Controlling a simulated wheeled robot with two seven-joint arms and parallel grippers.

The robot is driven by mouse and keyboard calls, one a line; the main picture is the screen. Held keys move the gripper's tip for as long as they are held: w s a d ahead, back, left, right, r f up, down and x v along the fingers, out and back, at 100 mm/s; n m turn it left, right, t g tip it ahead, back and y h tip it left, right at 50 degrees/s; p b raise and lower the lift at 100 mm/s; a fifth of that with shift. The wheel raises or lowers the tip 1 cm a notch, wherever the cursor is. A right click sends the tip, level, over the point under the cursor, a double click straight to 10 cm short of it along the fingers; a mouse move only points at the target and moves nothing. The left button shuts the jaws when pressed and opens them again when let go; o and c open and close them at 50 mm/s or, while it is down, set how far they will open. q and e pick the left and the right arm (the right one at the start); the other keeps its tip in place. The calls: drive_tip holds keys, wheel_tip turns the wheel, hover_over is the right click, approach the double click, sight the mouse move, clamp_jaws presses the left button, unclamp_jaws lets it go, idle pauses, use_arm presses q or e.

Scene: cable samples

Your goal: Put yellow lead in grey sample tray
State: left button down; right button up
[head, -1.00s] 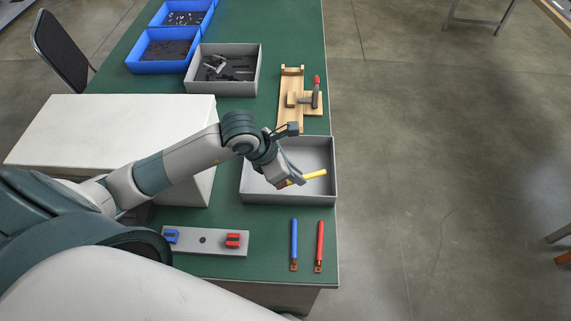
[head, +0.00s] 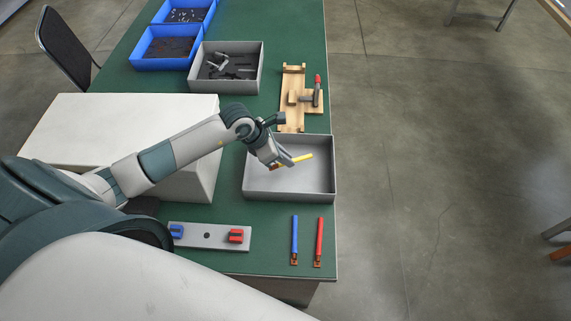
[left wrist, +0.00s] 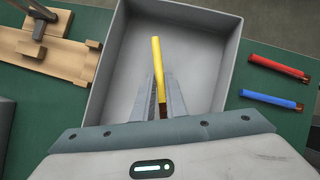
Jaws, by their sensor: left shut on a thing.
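The yellow lead (head: 301,159) is held in my left gripper (head: 283,162), which is shut on it over the grey sample tray (head: 310,196). In the left wrist view the yellow lead (left wrist: 158,64) sticks out beyond the fingers (left wrist: 163,98), and its darker copper end lies between them. The tray (left wrist: 207,32) shows below and around the lead, and its floor looks empty. The lead appears above the tray floor; its exact height I cannot tell. My right gripper is not in view.
A blue lead (head: 295,238) and a red lead (head: 319,240) lie in front of the tray. A grey plate (head: 207,236) with blue and red blocks lies at front left. A wooden fixture (head: 292,100) and a grey bin of dark parts (head: 250,80) stand behind. A white box (head: 100,135) is left.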

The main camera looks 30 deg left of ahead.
use_arm(q)
drive_tip(key=shift+f+p, duration=0.9)
drive_tip(key=shift+f, duration=1.1)
drive_tip(key=c, duration=1.8)
unclamp_jaws()
drive_tip(key=shift+a+r, duration=0.1)
drive_tip(key=b+v, duration=0.3)
drive_tip(key=v, duration=0.8)
drive_tip(key=shift+s+r, duration=0.3)
